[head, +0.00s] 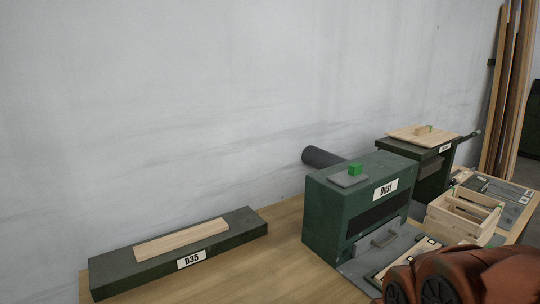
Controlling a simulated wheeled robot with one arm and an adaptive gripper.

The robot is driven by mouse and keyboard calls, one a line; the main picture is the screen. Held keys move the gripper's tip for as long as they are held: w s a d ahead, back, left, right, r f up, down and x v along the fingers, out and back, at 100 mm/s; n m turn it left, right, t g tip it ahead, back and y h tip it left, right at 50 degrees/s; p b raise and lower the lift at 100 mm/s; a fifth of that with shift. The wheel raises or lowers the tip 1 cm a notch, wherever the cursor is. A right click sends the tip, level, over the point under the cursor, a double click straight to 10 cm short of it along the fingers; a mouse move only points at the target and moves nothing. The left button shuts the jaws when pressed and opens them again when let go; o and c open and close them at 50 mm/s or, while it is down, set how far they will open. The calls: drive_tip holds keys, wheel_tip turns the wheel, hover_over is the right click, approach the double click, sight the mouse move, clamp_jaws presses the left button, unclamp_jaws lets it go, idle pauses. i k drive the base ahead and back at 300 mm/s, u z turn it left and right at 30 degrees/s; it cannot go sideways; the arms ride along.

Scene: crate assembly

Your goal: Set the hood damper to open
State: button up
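The dark green hood (324,218), labelled "Dust", stands on the wooden bench at the centre right in the head view. On its top lies a flat grey plate (343,182) with a small bright green block (355,169) on it, which looks like the damper and its handle. No open or closed marking is readable, so I cannot tell its setting. A dark pipe (319,156) runs behind the hood. My gripper is not in view; only an orange part of my arm shows at the lower right.
A low green block labelled D35 (110,276) carries a wooden board (182,238) at left. Another green box (432,182) with a wooden plate (408,135) stands behind right. A wooden crate (470,228) stands at right. Bench (285,262) is clear between D35 and hood.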

sight(353, 174)
drive_tip(key=u, duration=0.05)
drive_tip(key=k, duration=0.45)
drive_tip(key=z, duration=0.85)
drive_tip(key=i, duration=0.7)
drive_tip(key=u, duration=1.55)
